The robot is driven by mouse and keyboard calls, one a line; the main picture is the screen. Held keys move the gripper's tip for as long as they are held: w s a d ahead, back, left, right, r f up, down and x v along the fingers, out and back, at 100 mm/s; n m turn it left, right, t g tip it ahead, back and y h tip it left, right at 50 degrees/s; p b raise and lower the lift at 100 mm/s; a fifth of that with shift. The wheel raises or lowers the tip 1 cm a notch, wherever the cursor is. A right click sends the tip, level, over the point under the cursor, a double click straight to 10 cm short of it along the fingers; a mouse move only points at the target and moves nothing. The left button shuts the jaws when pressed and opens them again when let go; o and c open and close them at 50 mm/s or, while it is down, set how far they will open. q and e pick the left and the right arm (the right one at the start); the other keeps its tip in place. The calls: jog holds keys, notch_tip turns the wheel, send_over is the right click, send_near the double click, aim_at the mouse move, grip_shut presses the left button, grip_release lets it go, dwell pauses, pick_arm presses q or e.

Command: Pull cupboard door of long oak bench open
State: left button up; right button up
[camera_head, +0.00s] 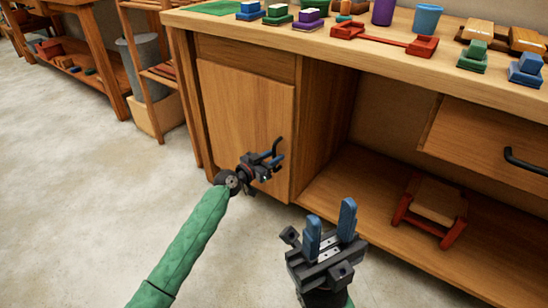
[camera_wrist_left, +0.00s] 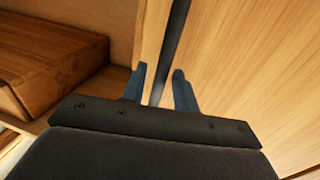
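The long oak bench (camera_head: 390,60) has a cupboard door (camera_head: 240,105) at its left end, and the door looks shut. A black bar handle (camera_head: 279,145) sits near the door's right edge; it also shows in the left wrist view (camera_wrist_left: 178,30). My left gripper (camera_head: 272,160) is at the handle. In the left wrist view its blue fingers (camera_wrist_left: 160,80) stand on either side of the bar, with narrow gaps visible, so it looks open around it. My right gripper (camera_head: 330,222) is open and empty, fingers up, in front of the open shelf bay.
Right of the door is an open bay with a small red-framed stool (camera_head: 431,207) on its bottom board. A drawer (camera_head: 490,150) with a black handle is at right. Several coloured blocks and cups stand on top. Floor (camera_head: 90,200) left and in front is clear.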

pick_arm(q)
jog(key=shift+w+d, duration=0.1)
jog(key=shift+d, duration=0.05)
grip_shut()
